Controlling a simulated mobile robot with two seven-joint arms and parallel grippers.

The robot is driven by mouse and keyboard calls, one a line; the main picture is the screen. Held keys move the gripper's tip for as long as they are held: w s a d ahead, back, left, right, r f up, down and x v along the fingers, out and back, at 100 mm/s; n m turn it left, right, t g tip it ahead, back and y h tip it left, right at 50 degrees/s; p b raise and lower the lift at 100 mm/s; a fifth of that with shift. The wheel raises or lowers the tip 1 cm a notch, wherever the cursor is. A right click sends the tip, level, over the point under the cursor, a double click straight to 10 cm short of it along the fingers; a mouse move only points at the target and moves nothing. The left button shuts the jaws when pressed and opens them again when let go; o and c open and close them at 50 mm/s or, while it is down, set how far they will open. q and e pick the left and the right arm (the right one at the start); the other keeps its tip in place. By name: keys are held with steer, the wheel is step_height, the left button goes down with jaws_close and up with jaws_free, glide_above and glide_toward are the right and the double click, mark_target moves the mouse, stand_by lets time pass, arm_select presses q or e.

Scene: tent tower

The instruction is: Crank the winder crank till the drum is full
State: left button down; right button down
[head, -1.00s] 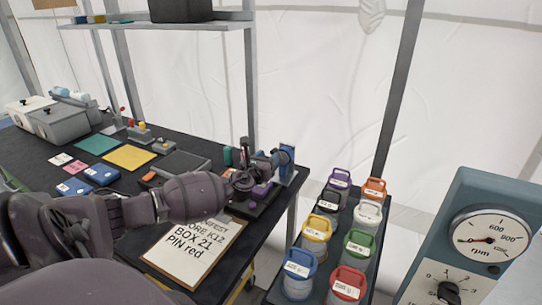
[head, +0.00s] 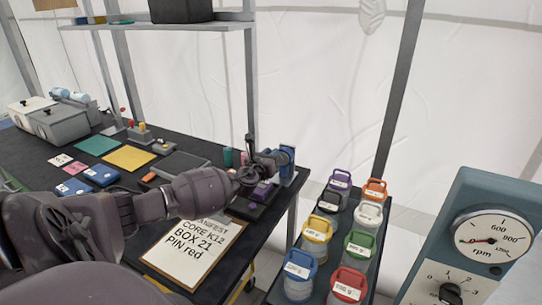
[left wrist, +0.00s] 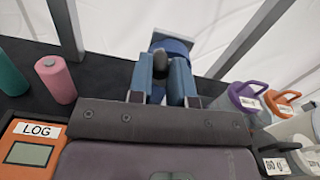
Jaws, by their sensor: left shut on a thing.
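The winder stands at the right end of the black table, with a blue upright part (head: 288,158) and a dark base (head: 256,210). My left gripper (head: 272,159) reaches in from the left and is at the winder. In the left wrist view, its two blue-grey fingers (left wrist: 161,82) are shut around the dark crank knob (left wrist: 159,68). A round blue part (left wrist: 174,47) of the winder shows behind the fingers. How full the drum is cannot be made out. My right gripper is not in view.
A clipboard (head: 165,258) lies near the table's front edge. Several lidded jars stand on a stand to the right, including a purple-lidded one (head: 340,179). An rpm gauge panel (head: 470,195) is at far right. A pink cylinder (left wrist: 57,80) and an orange LOG device (left wrist: 30,150) are near the gripper.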

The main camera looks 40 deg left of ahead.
arm_select(q)
steer(key=shift+r, duration=0.1)
steer(key=m+p, duration=0.1)
steer(key=m, duration=0.1)
steer(key=d+m+p, duration=0.1)
steer(key=m+p, duration=0.1)
steer(key=d+m+p, duration=0.1)
steer(key=m+p, duration=0.1)
steer(key=shift+w+r+m, duration=0.15)
steer(key=shift+w+m, duration=0.15)
stand_by(0.4)
steer(key=shift+d, duration=0.1)
steer(key=c, duration=1.1)
jaws_free()
steer(key=shift+o, duration=0.2)
steer(key=shift+s, duration=0.1)
